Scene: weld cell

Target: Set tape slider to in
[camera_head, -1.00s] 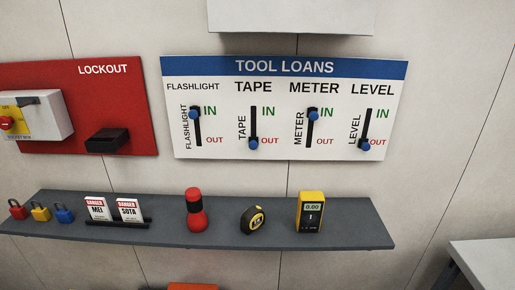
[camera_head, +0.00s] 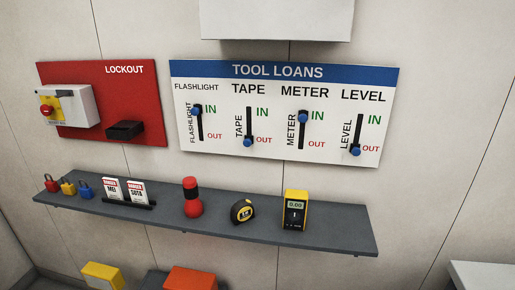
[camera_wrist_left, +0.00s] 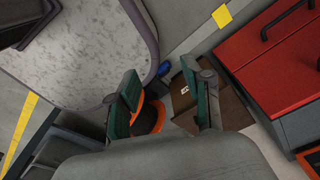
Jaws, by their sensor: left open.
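The tool loans board (camera_head: 282,112) hangs on the wall in the head view. Its tape slider (camera_head: 248,142) has a blue knob at the bottom of its slot, beside OUT. The flashlight slider (camera_head: 197,112) and meter slider (camera_head: 303,118) have their knobs at the top, beside IN. The level slider (camera_head: 355,151) is at the bottom, beside OUT. My left gripper (camera_wrist_left: 168,103) shows only in the left wrist view, open and pointing down over the floor, away from the board. My right gripper is in neither view.
Below the board a grey shelf (camera_head: 150,219) holds padlocks, tags, a red flashlight (camera_head: 191,198), a tape measure (camera_head: 242,211) and a yellow meter (camera_head: 295,209). A red lockout board (camera_head: 85,125) hangs left. A red cabinet (camera_wrist_left: 275,50) shows in the wrist view.

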